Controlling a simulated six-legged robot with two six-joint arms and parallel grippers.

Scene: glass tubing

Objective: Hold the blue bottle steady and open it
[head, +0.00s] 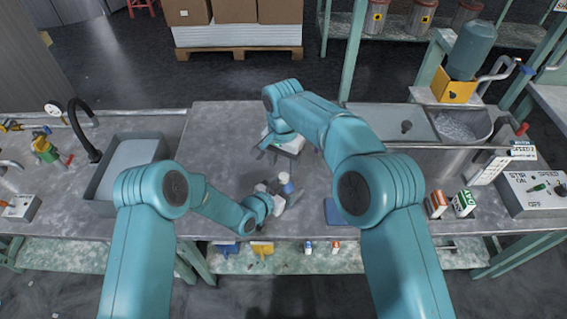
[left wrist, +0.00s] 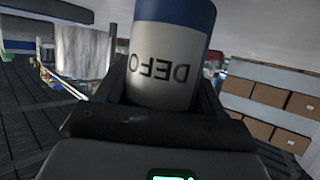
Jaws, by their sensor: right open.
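The blue bottle (head: 286,186) stands near the front middle of the table, with a blue top end and a pale body in the head view. In the left wrist view the bottle (left wrist: 168,55) shows a white label with dark letters and a blue band. My left gripper (head: 280,196) has a finger on each side of the bottle, with no clear gap, and is shut on it. My right gripper (head: 270,142) is open, behind the bottle and apart from it, beside a pale box-like object (head: 291,146). My right arm partly hides that area.
A sink (head: 125,165) with a black tap is at left. A dark blue flat item (head: 333,212) lies right of the bottle. Small cartons (head: 463,203) and a control box (head: 535,190) stand at right. The table's back left (head: 220,125) is clear.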

